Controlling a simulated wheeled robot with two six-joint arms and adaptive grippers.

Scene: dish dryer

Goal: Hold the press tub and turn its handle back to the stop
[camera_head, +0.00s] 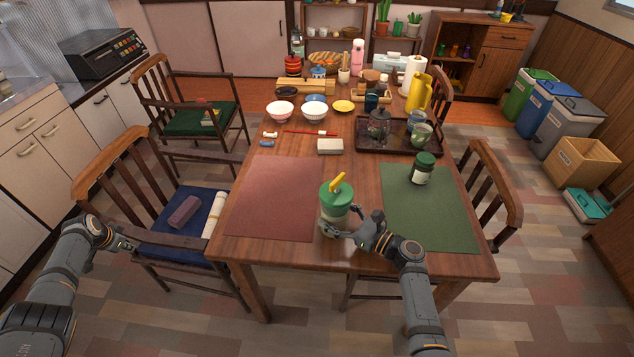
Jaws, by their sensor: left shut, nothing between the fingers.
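The press tub (335,208) stands upright near the front edge of the table, between the two placemats. It has a pale body, a green lid and a yellow handle (338,182) on top, slanting up to the right. My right gripper (352,229) is at the tub's lower front right side, with a finger across its front. The far side of the tub is hidden, so I cannot tell whether the fingers are closed on it. My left gripper (126,243) is shut and empty, far left of the tub, off the table beside the near left chair.
A red placemat (275,197) lies left of the tub and a green placemat (430,215) lies right, with a dark green jar (422,169) on it. A dark tray (398,148) with glassware stands behind. The left chair (143,205) stands between my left gripper and the table.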

